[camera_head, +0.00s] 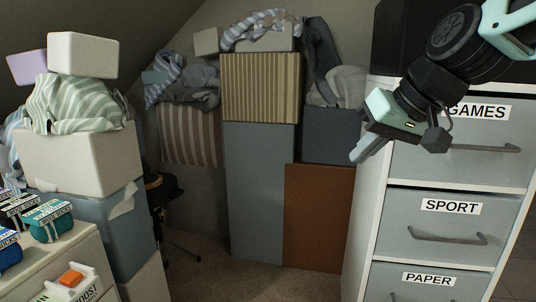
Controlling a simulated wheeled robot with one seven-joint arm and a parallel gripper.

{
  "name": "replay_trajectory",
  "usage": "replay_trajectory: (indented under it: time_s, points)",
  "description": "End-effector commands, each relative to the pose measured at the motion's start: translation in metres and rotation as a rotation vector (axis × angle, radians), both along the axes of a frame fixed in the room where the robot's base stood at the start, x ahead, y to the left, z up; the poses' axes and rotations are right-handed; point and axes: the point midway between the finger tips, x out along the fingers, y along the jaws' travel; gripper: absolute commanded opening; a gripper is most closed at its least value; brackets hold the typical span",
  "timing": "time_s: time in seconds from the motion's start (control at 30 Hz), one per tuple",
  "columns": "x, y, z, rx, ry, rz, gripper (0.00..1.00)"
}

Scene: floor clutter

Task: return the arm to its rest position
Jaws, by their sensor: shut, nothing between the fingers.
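My gripper (362,154) hangs at the upper right in the head view, at the end of my black and mint-coloured arm (455,50). It is shut and empty, pointing down and to the left. It shows in front of the left edge of the drawer cabinet (361,230), near the drawer labelled GAMES (470,165). I cannot tell how far it is from the cabinet front.
Drawers labelled SPORT (445,235) and PAPER (425,284) are shut. Stacked boxes (258,190) with clothes stand at the back. More boxes (80,155) stand left, behind a low dresser (75,250) with several small packages.

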Motion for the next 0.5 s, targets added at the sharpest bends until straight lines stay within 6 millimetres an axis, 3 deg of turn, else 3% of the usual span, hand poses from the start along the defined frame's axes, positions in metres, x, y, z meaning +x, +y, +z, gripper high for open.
replay_trajectory:
  time_s: [0.03,0.2,0.37,0.5]
  points:
    - [-0.025,0.017,-0.028,-0.039,0.059,0.055,0.0]
    - [-0.105,0.045,-0.104,-0.184,0.211,0.208,0.0]
    - [-0.17,0.046,-0.153,-0.314,0.306,0.325,0.0]
    - [-0.219,0.034,-0.185,-0.424,0.363,0.418,0.0]
